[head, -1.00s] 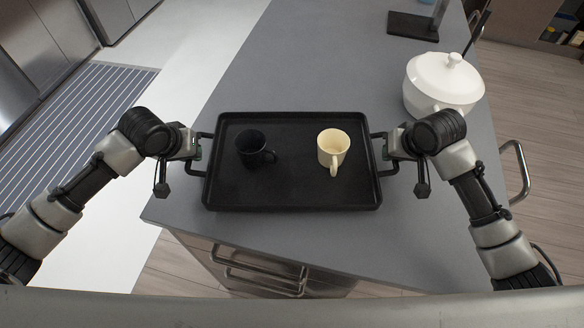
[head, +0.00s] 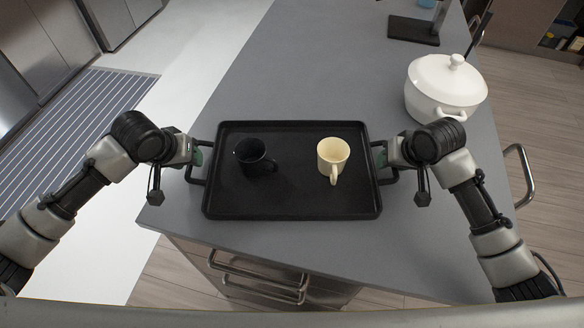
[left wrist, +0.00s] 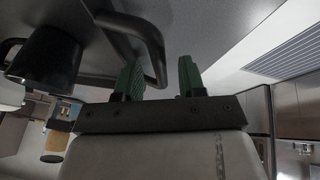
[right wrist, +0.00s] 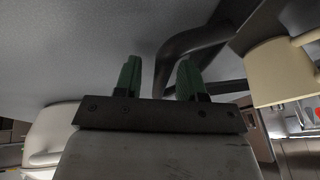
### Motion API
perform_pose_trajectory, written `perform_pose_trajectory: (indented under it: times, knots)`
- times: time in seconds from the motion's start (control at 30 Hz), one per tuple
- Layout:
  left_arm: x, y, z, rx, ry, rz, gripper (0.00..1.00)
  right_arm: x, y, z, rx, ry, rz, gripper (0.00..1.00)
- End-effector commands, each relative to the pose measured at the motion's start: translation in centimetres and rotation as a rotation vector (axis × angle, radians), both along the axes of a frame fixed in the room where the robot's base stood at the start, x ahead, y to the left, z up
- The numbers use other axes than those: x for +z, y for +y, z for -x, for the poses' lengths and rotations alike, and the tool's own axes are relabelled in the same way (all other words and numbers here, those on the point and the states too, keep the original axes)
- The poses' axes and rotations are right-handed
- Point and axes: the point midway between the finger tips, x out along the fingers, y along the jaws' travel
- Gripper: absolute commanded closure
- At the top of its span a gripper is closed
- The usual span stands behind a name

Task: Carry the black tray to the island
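The black tray (head: 290,206) lies flat on the near end of the grey island counter, its looped handles at left and right. A black mug (head: 252,157) and a cream mug (head: 333,157) stand upright on it. My left gripper (head: 201,157) is at the tray's left handle; in the left wrist view its green fingers (left wrist: 161,78) are apart, with the handle close to one finger. My right gripper (head: 381,156) is at the right handle; its fingers (right wrist: 159,78) are apart too, with the handle near one of them. Neither wrist view shows a finger clamped on a handle.
A white lidded pot (head: 445,90) stands on the island (head: 300,80) to the right of the tray. A black-based stand (head: 413,30) is farther back. A striped runner (head: 75,130) lies on the floor at left.

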Motion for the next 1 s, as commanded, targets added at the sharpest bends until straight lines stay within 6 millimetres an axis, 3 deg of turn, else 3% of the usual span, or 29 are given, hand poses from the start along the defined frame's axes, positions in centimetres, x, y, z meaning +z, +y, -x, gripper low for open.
perform_pose_trajectory:
  times: [0.2,0.43,0.73,1.0]
  knots:
    - [4.4,0.9,1.8,-0.001,-0.004,-0.004,0.60,0.0,0.0,0.0,0.000,0.000,-0.001,0.60]
    - [8.0,1.6,3.3,0.000,-0.003,-0.002,0.60,0.0,0.0,0.0,0.000,0.000,-0.001,0.60]
    - [9.2,1.9,3.9,0.000,-0.001,-0.002,0.60,1.2,-0.3,0.4,0.001,-0.002,-0.001,0.60]
    - [9.2,1.9,3.9,0.001,0.000,-0.002,0.60,6.3,-1.3,2.6,0.000,-0.005,0.002,0.60]
